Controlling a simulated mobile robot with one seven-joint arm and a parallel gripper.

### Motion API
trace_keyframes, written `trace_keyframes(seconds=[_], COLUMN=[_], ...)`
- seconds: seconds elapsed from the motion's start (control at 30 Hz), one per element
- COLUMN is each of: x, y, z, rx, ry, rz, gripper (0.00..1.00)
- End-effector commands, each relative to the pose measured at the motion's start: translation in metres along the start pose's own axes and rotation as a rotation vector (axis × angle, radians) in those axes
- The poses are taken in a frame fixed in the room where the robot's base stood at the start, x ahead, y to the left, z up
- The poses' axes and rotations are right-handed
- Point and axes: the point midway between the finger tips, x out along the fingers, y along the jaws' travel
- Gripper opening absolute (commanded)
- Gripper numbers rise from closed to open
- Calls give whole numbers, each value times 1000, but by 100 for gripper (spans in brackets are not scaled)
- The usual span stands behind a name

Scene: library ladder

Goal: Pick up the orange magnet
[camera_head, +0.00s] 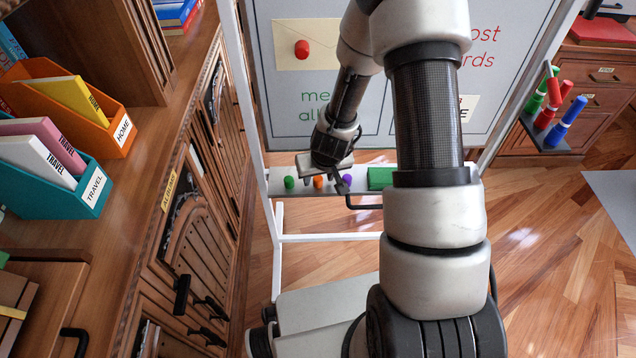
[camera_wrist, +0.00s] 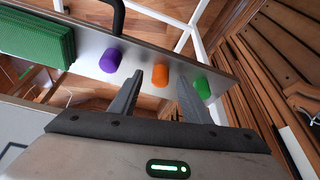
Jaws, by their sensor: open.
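The orange magnet (camera_wrist: 160,76) stands on the grey tray (camera_wrist: 138,60) between a purple magnet (camera_wrist: 110,60) and a green magnet (camera_wrist: 202,88). In the head view the orange magnet (camera_head: 318,181) is small, on the whiteboard's tray (camera_head: 272,184). My gripper (camera_wrist: 160,82) is open and empty, with its two fingers pointing toward the tray and the orange magnet lying in line with the gap between them. I cannot tell whether the fingertips are level with the magnet. In the head view my gripper (camera_head: 327,175) is just at the tray, partly over the magnets.
A green eraser (camera_head: 380,178) lies on the tray to the right; it also shows in the wrist view (camera_wrist: 35,40). The whiteboard (camera_head: 330,110) rises behind, with a red magnet (camera_head: 302,49) on an envelope. Wooden cabinets (camera_head: 190,210) stand close at the left.

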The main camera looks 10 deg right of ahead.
Motion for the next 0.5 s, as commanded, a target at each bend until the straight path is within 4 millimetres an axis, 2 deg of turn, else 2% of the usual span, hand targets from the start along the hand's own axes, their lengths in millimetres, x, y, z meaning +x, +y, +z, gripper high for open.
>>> trace_keyframes(seconds=[0.2,0.43,0.5], x=[0,0,0], y=[0,0,0], z=[0,0,0], rx=[0,0,0], ry=[0,0,0], rz=[0,0,0], gripper=[41,3,3])
